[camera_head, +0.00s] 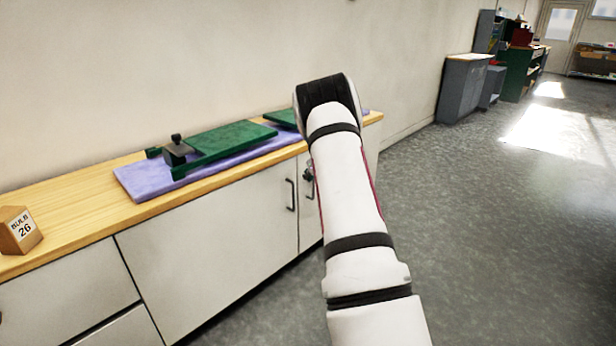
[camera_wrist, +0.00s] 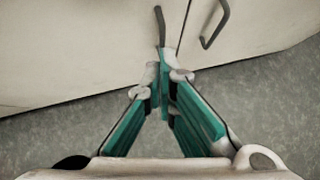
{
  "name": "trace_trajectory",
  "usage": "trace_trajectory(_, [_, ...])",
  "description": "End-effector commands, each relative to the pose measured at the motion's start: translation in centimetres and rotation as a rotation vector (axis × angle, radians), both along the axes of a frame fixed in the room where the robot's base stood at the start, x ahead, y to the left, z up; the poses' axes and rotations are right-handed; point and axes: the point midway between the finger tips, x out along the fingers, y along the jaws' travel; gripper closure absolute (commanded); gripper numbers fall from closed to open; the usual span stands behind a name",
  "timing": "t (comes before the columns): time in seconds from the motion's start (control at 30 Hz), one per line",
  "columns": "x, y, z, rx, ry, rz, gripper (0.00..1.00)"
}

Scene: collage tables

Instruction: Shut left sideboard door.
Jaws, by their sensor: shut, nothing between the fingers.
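The sideboard's left door (camera_head: 215,255) is a wide white panel with a dark bar handle (camera_head: 291,194) at its right edge. It looks flush or nearly flush with the front; I cannot tell whether a small gap is left. In the wrist view the left door (camera_wrist: 75,50) fills the upper left, with its handle (camera_wrist: 159,22) just beyond my fingertips. My gripper (camera_wrist: 165,76) is shut and empty, low in front of the doors near the seam. Whether it touches the door or handle is unclear. In the head view my arm hides most of the gripper.
The right door (camera_wrist: 265,22) with its curved handle (camera_wrist: 214,24) adjoins the left door. On the wooden top (camera_head: 75,215) lie a purple mat (camera_head: 145,182), green boards (camera_head: 225,140) and a block marked 26 (camera_head: 20,230). The grey floor (camera_head: 460,240) to the right is clear.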

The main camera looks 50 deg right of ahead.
Motion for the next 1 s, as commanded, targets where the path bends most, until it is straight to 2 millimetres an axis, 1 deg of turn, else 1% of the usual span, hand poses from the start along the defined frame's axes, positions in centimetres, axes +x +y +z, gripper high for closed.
trace_trajectory(0.03, [-0.6,-0.1,0.7,-0.001,-0.001,-0.004,1.0])
trace_trajectory(0.3, [-3.4,-0.1,3.6,0.0,-0.001,-0.004,1.0])
trace_trajectory(0.4, [-4.5,0.0,4.6,-0.002,-0.001,-0.004,1.0])
trace_trajectory(0.5, [-5.2,0.0,5.2,-0.001,0.0,-0.004,1.0])
trace_trajectory(0.63, [-5.6,0.1,5.6,-0.001,0.0,-0.002,1.0])
trace_trajectory(0.87, [-5.7,0.1,5.6,-0.001,-0.001,-0.002,1.0])
trace_trajectory(0.97, [-5.3,0.2,6.6,0.004,-0.018,-0.032,1.0])
trace_trajectory(1.0, [-5.0,0.4,7.6,0.009,-0.036,-0.062,1.0])
